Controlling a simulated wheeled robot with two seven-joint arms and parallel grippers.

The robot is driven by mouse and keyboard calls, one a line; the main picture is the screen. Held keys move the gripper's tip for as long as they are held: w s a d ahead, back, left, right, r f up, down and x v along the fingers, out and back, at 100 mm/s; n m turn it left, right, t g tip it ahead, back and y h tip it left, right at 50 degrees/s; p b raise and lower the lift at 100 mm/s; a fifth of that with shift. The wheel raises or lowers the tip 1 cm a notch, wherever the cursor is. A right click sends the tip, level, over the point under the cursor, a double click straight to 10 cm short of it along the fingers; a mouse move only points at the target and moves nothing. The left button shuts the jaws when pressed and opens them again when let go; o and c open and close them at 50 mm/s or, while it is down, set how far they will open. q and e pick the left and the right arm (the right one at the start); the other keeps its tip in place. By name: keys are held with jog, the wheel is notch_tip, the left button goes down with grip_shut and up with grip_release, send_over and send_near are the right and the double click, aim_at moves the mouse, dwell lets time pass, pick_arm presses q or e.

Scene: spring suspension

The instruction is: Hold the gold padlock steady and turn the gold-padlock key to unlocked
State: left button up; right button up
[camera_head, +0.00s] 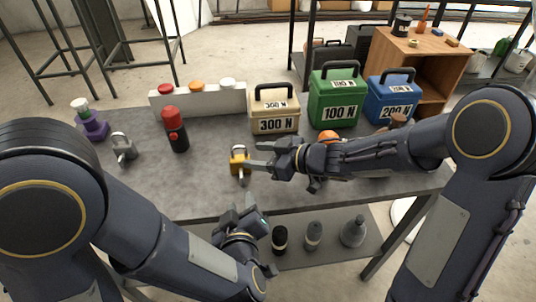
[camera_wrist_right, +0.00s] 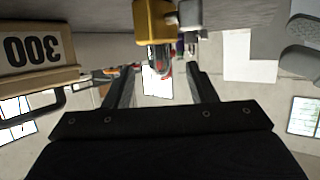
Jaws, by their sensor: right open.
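The gold padlock (camera_head: 239,160) stands on the grey table near its front middle. In the right wrist view the gold padlock (camera_wrist_right: 154,22) shows upside down, its shackle between and beyond my finger tips. My right gripper (camera_head: 256,156) is open just to the right of the padlock; its spread fingers (camera_wrist_right: 163,78) are empty. My left gripper (camera_head: 238,208) is lower, in front of the table's front edge, with its fingers apart and nothing between them. I cannot make out the key.
A grey padlock (camera_head: 123,148) and a red-and-black cylinder (camera_head: 174,130) stand to the left. Behind are a white block with coloured buttons (camera_head: 198,99) and the 300 N (camera_head: 273,110), 100 N (camera_head: 335,98) and 200 N (camera_head: 389,98) weights. The table left of the gold padlock is clear.

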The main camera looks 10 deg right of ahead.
aim_at(243, 154)
jog(key=shift+x, duration=2.65)
grip_shut()
pick_arm(q)
jog(key=shift+c, duration=0.4)
